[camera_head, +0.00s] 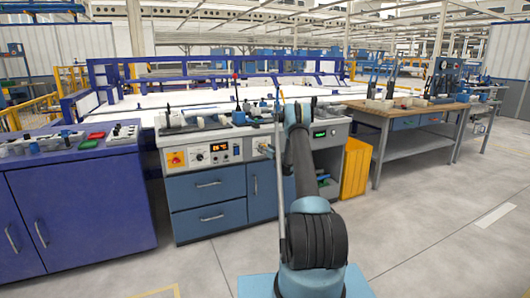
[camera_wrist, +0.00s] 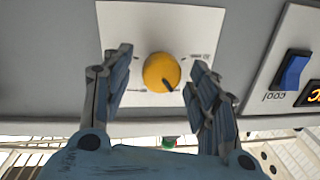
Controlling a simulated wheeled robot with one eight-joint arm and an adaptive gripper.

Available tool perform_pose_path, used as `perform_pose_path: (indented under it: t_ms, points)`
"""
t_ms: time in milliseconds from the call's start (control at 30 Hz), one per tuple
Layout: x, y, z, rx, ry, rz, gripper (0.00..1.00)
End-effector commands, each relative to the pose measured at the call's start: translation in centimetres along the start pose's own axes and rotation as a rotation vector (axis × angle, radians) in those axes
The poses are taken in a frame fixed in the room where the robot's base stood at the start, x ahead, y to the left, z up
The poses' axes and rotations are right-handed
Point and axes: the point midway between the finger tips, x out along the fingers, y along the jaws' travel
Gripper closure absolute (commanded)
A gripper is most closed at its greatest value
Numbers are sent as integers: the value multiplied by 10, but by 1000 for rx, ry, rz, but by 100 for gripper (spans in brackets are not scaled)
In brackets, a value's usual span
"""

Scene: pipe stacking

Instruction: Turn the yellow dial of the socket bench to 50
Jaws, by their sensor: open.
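The yellow dial (camera_wrist: 161,71) sits on a pale square scale plate (camera_wrist: 114,34) in the wrist view. A dark pointer mark is on its lower right side. The plate's markings are too small to read. My gripper (camera_wrist: 160,80) is open, with one finger on each side of the dial. Gaps show between fingers and dial; I cannot tell whether the tips reach its depth. In the head view my gripper (camera_head: 267,150) is at the front panel of the socket bench (camera_head: 205,176), and the dial cannot be made out there.
A blue rocker switch (camera_wrist: 294,70) and part of an amber display are right of the dial in the wrist view. In the head view, a lit display (camera_head: 219,147) is on the panel. A yellow bin (camera_head: 355,168) stands right of the bench. The floor at right is clear.

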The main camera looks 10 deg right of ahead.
Motion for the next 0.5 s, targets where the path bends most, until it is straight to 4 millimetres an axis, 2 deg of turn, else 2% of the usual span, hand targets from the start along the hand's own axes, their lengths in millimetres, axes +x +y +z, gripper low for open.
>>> perform_pose_path:
  t_ms: [200, 400, 500]
  points:
    - [0, 0, 0, 0, 0, 0, 48]
    - [0, 0, 0, 0, 0, 1, 91]
    - [0, 1, 0, 0, 0, 1, 91]
